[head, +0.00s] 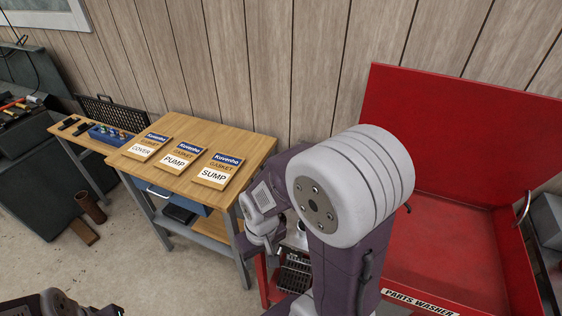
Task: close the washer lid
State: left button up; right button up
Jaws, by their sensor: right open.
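The washer lid (455,130) is a red panel standing raised at the back of the red parts washer (422,302), at the right of the head view. The washer's basin (450,240) is open below it and looks empty where it shows. My right gripper (268,238) is to the left of the washer, near its left side and the bench, apart from the lid. It is open, and I see nothing held in it. My right arm hides the washer's left part and the lid's lower left corner. Only part of my left arm shows at the bottom left; its gripper is out of view.
A wooden bench (190,180) at the left holds three gasket packs, COVER (146,147), PUMP (180,159) and SUMP (217,170). A dark ribbed item (295,272) lies beside the washer's left side. A grey object (548,225) stands at the right edge. The wall is close behind.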

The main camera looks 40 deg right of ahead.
aim_at(490, 143)
jog(key=z, duration=2.45)
